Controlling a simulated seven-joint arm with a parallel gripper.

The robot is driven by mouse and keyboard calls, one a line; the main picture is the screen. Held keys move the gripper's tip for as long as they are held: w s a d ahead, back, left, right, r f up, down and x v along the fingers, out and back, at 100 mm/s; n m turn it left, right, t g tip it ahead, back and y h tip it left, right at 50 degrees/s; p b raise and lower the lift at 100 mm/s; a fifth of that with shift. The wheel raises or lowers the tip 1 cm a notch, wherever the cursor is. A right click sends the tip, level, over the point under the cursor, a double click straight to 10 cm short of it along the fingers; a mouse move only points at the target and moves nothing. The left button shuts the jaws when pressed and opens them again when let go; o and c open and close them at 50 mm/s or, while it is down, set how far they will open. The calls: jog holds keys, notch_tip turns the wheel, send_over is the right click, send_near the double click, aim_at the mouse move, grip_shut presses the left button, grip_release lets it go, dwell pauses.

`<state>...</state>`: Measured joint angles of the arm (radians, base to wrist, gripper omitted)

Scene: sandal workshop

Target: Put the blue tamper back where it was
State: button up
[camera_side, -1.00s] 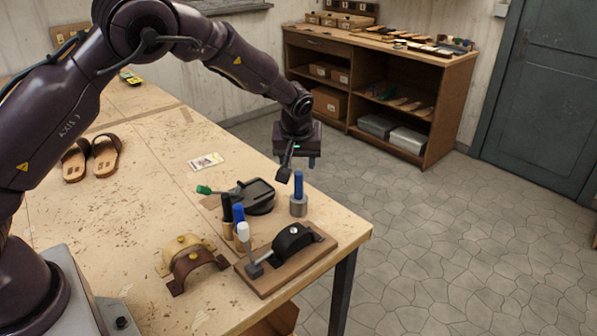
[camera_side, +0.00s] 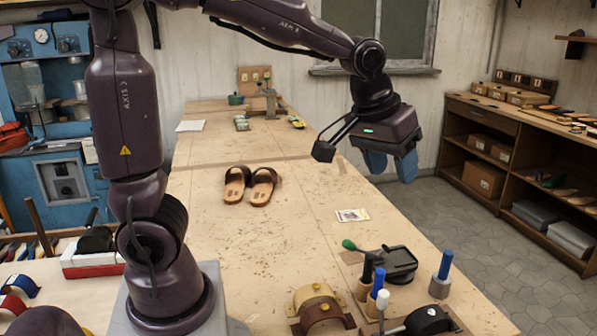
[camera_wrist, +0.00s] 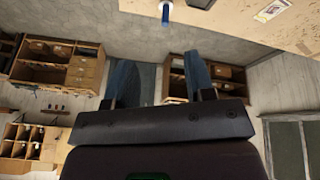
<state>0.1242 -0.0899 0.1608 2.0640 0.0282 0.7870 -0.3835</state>
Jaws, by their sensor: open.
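A blue-handled tamper (camera_side: 444,269) with a grey metal cylinder at its foot stands upright near the bench's right edge. A blue handle, likely the same tamper, shows at the top of the wrist view (camera_wrist: 166,13). A second blue-handled tool (camera_side: 378,281) stands left of it, among black- and white-handled ones. My gripper (camera_side: 391,168) is open and empty, its two blue fingers apart, raised beyond and above the tools. Its fingers also show in the wrist view (camera_wrist: 158,68), with nothing between them.
A black clamp-like device with a green handle (camera_side: 395,264) lies left of the metal-footed tamper. Arched brown and yellow pieces (camera_side: 318,300) are at the front. Sandals (camera_side: 250,186) and a card (camera_side: 352,215) lie farther back. The bench middle (camera_side: 260,245) is mostly clear.

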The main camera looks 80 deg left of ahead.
jog(key=s+d+r+m+t, duration=0.1)
jog(key=s+m, duration=0.3)
jog(key=s, duration=1.1)
jog(key=shift+s+d+m, duration=0.2)
jog(key=shift+d+m, duration=0.1)
jog(key=shift+d, duration=0.05)
